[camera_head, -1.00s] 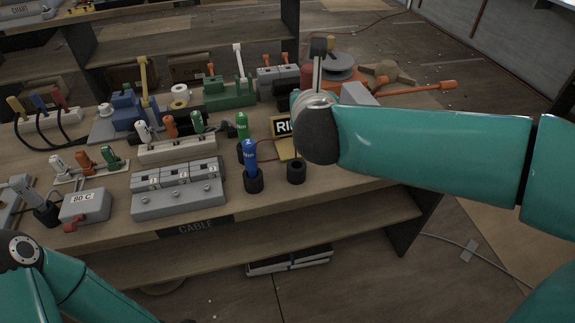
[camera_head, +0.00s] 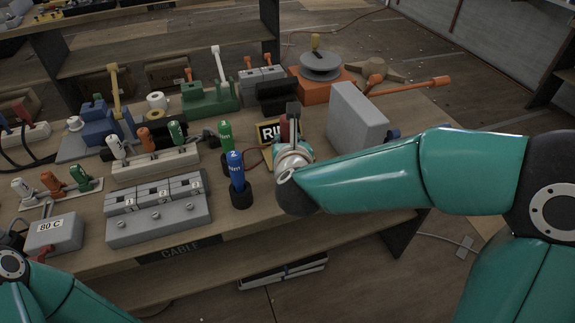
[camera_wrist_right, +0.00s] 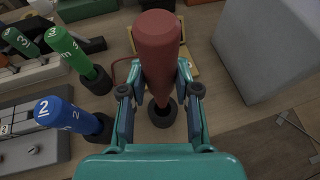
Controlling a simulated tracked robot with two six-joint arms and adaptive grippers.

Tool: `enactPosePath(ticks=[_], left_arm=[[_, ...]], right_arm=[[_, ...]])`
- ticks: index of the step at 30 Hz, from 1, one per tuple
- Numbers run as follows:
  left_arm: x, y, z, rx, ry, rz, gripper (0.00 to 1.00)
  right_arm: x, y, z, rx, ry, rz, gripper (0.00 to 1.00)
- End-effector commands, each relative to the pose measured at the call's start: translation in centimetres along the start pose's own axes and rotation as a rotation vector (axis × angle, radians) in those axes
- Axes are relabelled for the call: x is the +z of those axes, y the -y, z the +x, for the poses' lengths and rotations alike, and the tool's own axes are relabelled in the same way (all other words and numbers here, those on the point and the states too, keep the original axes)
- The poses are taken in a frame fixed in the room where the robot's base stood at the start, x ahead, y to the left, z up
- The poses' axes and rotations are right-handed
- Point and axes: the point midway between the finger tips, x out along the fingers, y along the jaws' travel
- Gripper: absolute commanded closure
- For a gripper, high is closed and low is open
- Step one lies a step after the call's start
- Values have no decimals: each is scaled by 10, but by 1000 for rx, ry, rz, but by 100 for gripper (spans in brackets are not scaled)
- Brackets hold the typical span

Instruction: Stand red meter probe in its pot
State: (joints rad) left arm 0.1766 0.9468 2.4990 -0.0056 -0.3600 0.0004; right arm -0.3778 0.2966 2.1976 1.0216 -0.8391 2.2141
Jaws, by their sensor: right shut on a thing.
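The red meter probe (camera_wrist_right: 157,45) is held in my right gripper (camera_wrist_right: 160,100), whose fingers are shut on it from both sides. A black round pot (camera_wrist_right: 162,114) is directly below the probe in the right wrist view. The probe's lower end points at the pot's mouth; I cannot tell whether it is inside or just above. In the head view, part of the red probe (camera_head: 291,127) shows behind my right wrist, which hides the pot. My left arm shows at the lower left, with its gripper out of view.
A blue probe marked 2 (camera_head: 236,173) and a green probe (camera_head: 226,136) stand in black pots just left of my gripper. A grey block (camera_head: 355,118) stands to the right. A grey switch row (camera_head: 158,212) lies left. The table's front edge is close.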

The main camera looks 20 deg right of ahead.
Motion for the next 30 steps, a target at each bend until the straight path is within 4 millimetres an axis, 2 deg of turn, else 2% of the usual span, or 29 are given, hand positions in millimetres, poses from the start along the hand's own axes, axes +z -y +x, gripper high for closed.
enactPosePath(ticks=[2,8,15,29,30], left_arm=[[0,1,2,0,0,0,60],[0,1,4,0,0,0,60],[0,3,7,0,-1,0,60],[0,4,12,0,0,0,60],[0,4,11,0,0,0,60]], right_arm=[[-11,0,5,-2,0,-1,100],[-22,0,10,0,1,0,100],[-52,0,23,-1,0,-2,100],[-59,-1,26,2,4,1,100],[-58,-1,25,2,2,0,64]])
